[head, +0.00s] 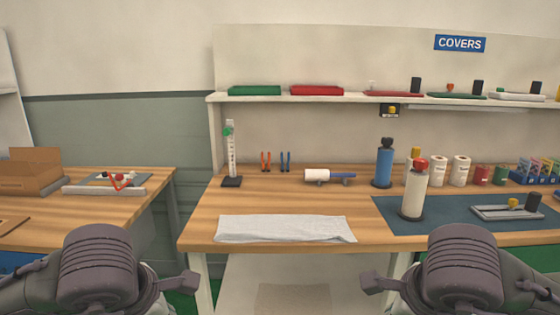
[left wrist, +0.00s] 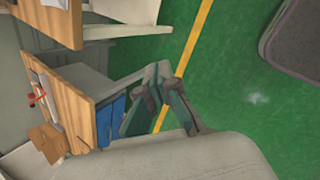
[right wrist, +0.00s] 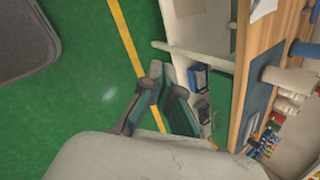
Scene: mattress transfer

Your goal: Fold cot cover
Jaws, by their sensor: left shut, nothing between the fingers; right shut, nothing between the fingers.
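A white cover (head: 285,228) lies flat as a long narrow strip along the front edge of the middle wooden table. Part of what looks like the same white cloth shows at the top of the right wrist view (right wrist: 262,9). My left gripper (left wrist: 160,92) is shut and empty over the green floor, apart from the cover. My right gripper (right wrist: 158,92) is also shut and empty over the floor. In the head view my two arms are low in front of the table, on either side of the cover; neither touches it.
The middle table (head: 205,222) holds a blue bottle (head: 384,167), a white bottle (head: 414,193) on a dark mat (head: 388,212), and a white roller (head: 317,175). A shelf (head: 340,99) labelled COVERS runs behind. A side table (head: 155,182) stands left, past a gap.

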